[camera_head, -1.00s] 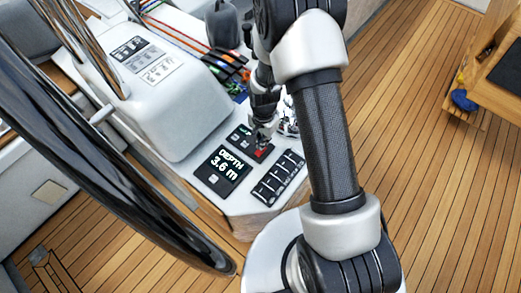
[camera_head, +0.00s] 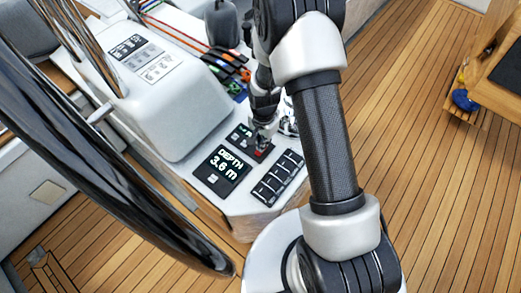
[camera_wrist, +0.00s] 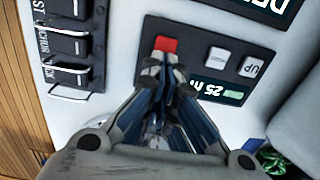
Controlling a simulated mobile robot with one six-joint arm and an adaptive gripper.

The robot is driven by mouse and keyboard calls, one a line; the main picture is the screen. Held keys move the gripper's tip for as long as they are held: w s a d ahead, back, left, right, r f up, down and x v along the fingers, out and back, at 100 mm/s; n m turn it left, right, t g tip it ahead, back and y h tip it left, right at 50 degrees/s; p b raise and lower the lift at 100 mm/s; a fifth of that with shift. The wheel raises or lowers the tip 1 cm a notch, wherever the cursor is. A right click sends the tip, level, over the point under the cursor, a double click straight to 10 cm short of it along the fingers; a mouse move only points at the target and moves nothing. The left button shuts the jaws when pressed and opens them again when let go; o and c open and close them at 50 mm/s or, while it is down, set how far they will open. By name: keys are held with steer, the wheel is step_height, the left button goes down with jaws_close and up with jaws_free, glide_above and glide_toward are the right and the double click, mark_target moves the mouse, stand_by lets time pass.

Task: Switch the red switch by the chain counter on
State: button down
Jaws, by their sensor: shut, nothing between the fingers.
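The red switch (camera_wrist: 165,44) sits on the dark chain counter panel (camera_wrist: 190,40) in the wrist view, with two pale buttons, one marked UP (camera_wrist: 252,67), and a small display reading about 25 (camera_wrist: 218,90). In the head view only a small patch of the red switch (camera_head: 259,153) shows under my gripper. My gripper (camera_wrist: 161,64) is shut and empty, its tips at the near edge of the red switch. I cannot tell if they touch it. The gripper (camera_head: 262,145) also shows over the panel in the head view. Whether the switch is on or off is unclear.
A depth display reading 3.6 m (camera_head: 222,171) and a row of black switches (camera_head: 278,177) lie beside the panel. A large black wheel rim (camera_head: 120,170) crosses the left. Coloured ropes (camera_head: 215,55) and clutches lie behind. Open teak deck (camera_head: 440,200) is on the right.

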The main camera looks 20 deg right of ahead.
steer(key=shift+f, duration=0.35)
steer(key=shift+r, duration=0.2)
steer(key=shift+r+p, duration=2.3)
steer(key=shift+r, duration=1.05)
